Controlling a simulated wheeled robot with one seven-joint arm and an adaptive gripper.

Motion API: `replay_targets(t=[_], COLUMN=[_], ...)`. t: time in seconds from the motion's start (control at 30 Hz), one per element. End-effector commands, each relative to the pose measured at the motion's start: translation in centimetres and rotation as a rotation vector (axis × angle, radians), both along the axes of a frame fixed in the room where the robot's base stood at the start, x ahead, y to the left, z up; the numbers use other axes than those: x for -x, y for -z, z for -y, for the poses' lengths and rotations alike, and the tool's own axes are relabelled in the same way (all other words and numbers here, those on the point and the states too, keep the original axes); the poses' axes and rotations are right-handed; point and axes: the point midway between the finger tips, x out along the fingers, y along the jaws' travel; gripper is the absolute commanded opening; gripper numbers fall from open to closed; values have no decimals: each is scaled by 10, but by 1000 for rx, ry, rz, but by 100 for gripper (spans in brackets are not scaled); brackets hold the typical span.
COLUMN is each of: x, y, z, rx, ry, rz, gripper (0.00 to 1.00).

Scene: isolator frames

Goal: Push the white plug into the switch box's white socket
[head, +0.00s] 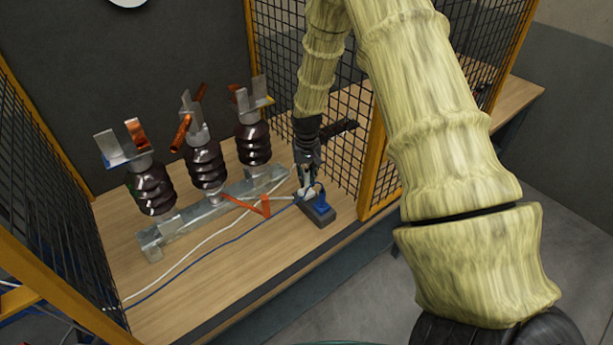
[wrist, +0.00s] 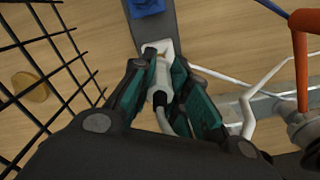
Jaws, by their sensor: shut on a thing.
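My gripper (head: 307,188) is shut on the white plug (wrist: 161,82), which sits between its dark and teal fingers in the wrist view. The switch box (head: 324,217) is a small dark grey block on the wooden bench; part of it also shows in the wrist view (wrist: 157,24). The white socket (wrist: 162,47) is on the box, right at the fingertips. The plug's front end is at the socket and in line with it; I cannot tell whether it is inside. In the head view the fingers mostly hide plug and socket.
A blue connector (head: 321,201) stands on the box beside my gripper. A white cable (head: 197,247) and a blue cable (head: 215,251) run left over the bench. An orange lever (head: 265,206) and a metal rail (head: 215,214) with brown insulators are close by. Mesh panels (head: 345,150) flank the bench.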

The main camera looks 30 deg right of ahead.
Motion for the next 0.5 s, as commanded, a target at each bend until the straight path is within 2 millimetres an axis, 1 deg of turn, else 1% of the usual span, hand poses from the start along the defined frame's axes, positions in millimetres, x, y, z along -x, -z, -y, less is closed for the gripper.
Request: replay_targets(t=[0.5], x=[0], y=[10], z=[0], rx=[0], ry=[0], rz=[0], gripper=[0])
